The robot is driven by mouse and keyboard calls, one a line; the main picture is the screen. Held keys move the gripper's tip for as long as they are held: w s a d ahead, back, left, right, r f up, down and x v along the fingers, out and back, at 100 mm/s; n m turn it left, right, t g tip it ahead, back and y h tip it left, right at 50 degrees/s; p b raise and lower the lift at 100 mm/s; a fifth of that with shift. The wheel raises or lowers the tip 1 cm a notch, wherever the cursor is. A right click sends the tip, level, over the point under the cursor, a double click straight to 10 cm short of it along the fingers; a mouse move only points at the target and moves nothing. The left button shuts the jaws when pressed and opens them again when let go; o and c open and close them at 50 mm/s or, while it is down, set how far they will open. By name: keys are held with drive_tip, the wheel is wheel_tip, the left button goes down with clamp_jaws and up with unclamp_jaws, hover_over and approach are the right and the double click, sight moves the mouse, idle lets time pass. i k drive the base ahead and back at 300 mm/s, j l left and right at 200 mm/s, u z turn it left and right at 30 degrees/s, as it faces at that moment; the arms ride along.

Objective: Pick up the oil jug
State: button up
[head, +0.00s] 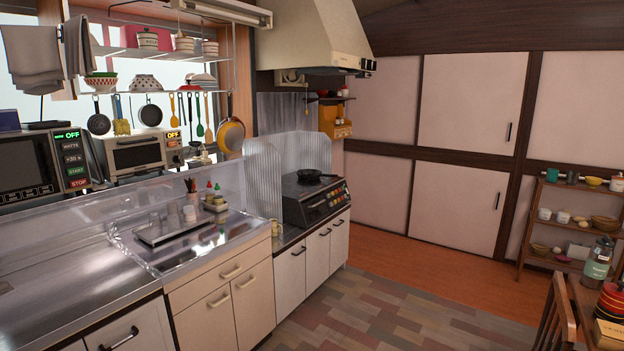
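I cannot make out for certain which thing is the oil jug. A small yellowish jug or mug (276,228) stands on the counter between the sink and the stove, close to the ribbed metal splash guard. Two small bottles, one with a red cap (217,190) and one with a green cap (209,188), stand in a holder behind the sink. A grey-lidded container (598,262) stands on the table at the right edge. My gripper is not in view.
A black pan (316,177) sits on the stove (316,204). The sink (205,247) holds a tray. A shelf rack (532,216) stands at the right, with a chair (559,315) and table in front. The tiled floor (385,315) in the middle is clear.

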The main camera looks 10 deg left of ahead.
sight(275, 229)
drive_tip(key=u, duration=2.55)
drive_tip(key=i+j+z, duration=0.25)
drive_tip(key=i, duration=0.15)
drive_tip(key=i+j+z, duration=0.1)
drive_tip(key=i+z, duration=0.2)
drive_tip(key=i+l+z, duration=0.15)
drive_tip(key=z, duration=0.25)
drive_tip(key=i+z, duration=0.95)
drive_tip(key=z, duration=0.2)
drive_tip(key=i+l+z, duration=0.1)
drive_tip(key=i+z, duration=0.25)
drive_tip(key=i, duration=0.55)
drive_tip(key=i+j+z, duration=0.2)
drive_tip(key=i+z, duration=0.15)
drive_tip(key=i, duration=0.6)
drive_tip(key=i+j+z, duration=0.1)
drive_tip(key=i+z, duration=0.35)
drive_tip(key=i, duration=1.5)
drive_tip(key=i+z, duration=0.25)
drive_tip(key=i, duration=0.35)
drive_tip(key=i+z, duration=0.3)
drive_tip(key=i, duration=0.35)
drive_tip(key=i+j+z, duration=0.25)
drive_tip(key=i, duration=0.35)
